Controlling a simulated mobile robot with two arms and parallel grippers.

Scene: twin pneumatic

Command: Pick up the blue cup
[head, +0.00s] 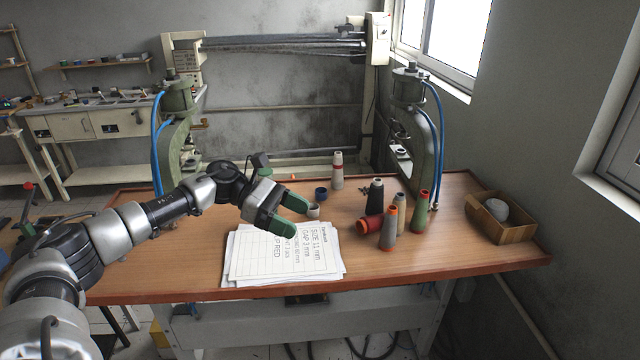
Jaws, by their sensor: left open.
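The blue cup (321,195) is a small dark blue cup on the wooden table, just beyond my left gripper. A small pale cup (313,212) stands in front of it, close to the far fingertip; I cannot tell if they touch. My left gripper (299,221) has green fingers, is open, and reaches in from the left over the back of the paper stack. Nothing shows held between its fingers. My right gripper is not in view.
Paper sheets (270,268) lie at the table's (430,262) front middle. Several thread cones, including a grey one (388,229) and a green one (420,212), stand right of the cups. A white cone (337,172) stands behind. A wooden box (505,229) is far right. Green presses (425,130) stand at the back.

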